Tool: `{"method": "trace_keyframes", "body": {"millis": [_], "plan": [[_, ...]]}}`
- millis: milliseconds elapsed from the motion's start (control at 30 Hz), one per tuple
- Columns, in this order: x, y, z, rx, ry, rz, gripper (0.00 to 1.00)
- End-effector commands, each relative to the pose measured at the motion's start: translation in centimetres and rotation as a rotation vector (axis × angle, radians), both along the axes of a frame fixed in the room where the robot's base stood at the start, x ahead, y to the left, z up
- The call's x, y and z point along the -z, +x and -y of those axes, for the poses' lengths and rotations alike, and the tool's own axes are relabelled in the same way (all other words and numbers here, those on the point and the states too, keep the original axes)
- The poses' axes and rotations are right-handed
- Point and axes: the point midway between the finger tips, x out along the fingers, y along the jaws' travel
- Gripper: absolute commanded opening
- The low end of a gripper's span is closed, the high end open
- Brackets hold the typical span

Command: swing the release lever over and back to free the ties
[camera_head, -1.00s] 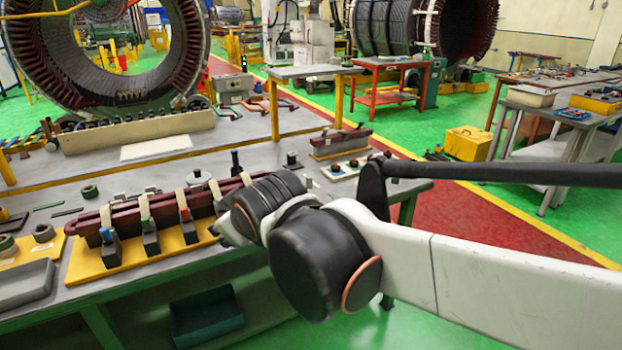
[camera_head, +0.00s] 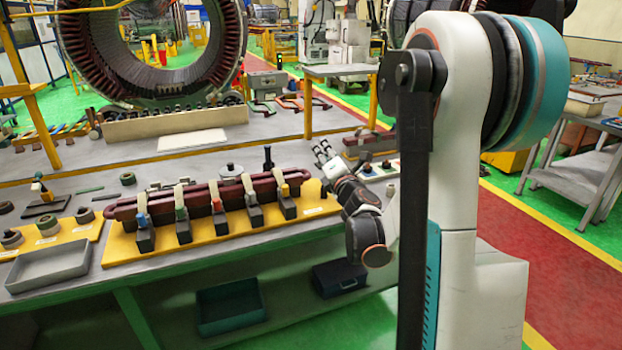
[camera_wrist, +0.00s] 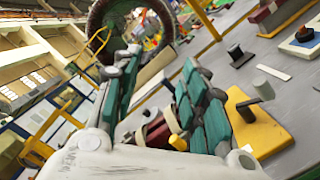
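A long dark red coil (camera_head: 205,198) lies on a yellow fixture plate (camera_head: 125,248) on the bench, with several cream ties (camera_head: 182,197) around it. Several dark blocks with upright handles stand along its front, some with blue, green or red tips (camera_head: 218,196). I cannot tell which part is the release lever. My gripper (camera_head: 322,150) is beyond the right end of the fixture, above the bench. In the wrist view its teal-padded fingers (camera_wrist: 160,78) are apart with nothing held between them. The coil end (camera_wrist: 156,132) and a tie (camera_wrist: 173,122) show behind and below the fingers, partly hidden.
A grey tray (camera_head: 48,268) sits at the bench's front left. Black posts (camera_head: 268,158) stand behind the fixture. A second small coil stand (camera_head: 368,140) and a plate with buttons (camera_head: 385,168) lie to the right. Bins (camera_head: 230,305) sit below the bench.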

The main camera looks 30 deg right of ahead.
Motion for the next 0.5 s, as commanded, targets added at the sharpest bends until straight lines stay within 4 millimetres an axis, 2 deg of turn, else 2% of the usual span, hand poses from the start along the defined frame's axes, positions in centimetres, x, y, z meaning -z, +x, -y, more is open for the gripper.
{"method": "trace_keyframes", "body": {"millis": [33,100,200,300,400,500], "plan": [[2.5,-0.9,2.1,0.016,-0.093,-0.031,0.4],[5.5,-2.2,4.1,0.021,-0.229,-0.085,0.4],[9.5,-4.1,6.3,0.024,-0.393,-0.164,0.4],[12.7,-5.7,7.7,0.02,-0.512,-0.23,0.4],[14.6,-6.8,8.4,0.015,-0.583,-0.274,0.4],[15.5,-7.1,8.7,0.01,-0.615,-0.294,0.4]]}}
